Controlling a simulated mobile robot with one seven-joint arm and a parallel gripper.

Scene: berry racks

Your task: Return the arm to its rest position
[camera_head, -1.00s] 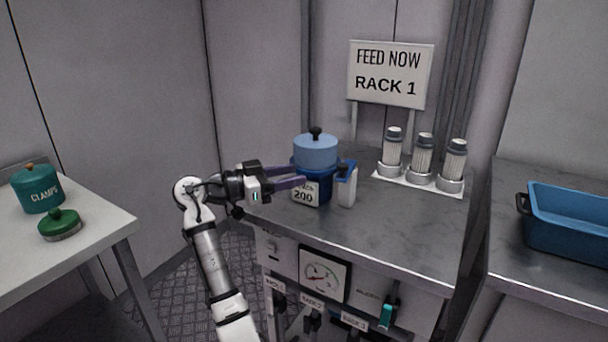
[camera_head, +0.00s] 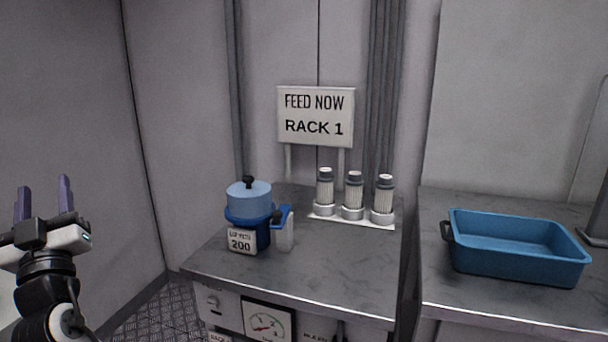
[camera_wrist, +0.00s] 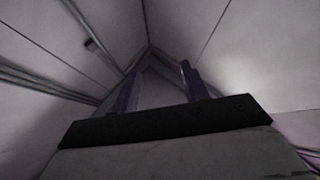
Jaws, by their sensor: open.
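My gripper (camera_head: 43,203) is at the left edge of the head view, raised with its two purple fingers pointing up. The fingers are apart with nothing between them. In the wrist view, my gripper (camera_wrist: 160,90) also shows its two fingers apart and empty, with bare walls and a ceiling corner beyond. The arm's wrist part is bent below the gripper; the rest of the arm is out of view. The gripper is well clear of the counter and touches nothing that I can see.
A blue pot (camera_head: 248,215) labelled 200 stands on the grey counter (camera_head: 330,262), with a blue-and-white item (camera_head: 284,230) beside it. Three ribbed cylinders stand on a white plate (camera_head: 322,217) below a "FEED NOW RACK 1" sign (camera_head: 316,116). A blue bin (camera_head: 515,262) sits on the right counter.

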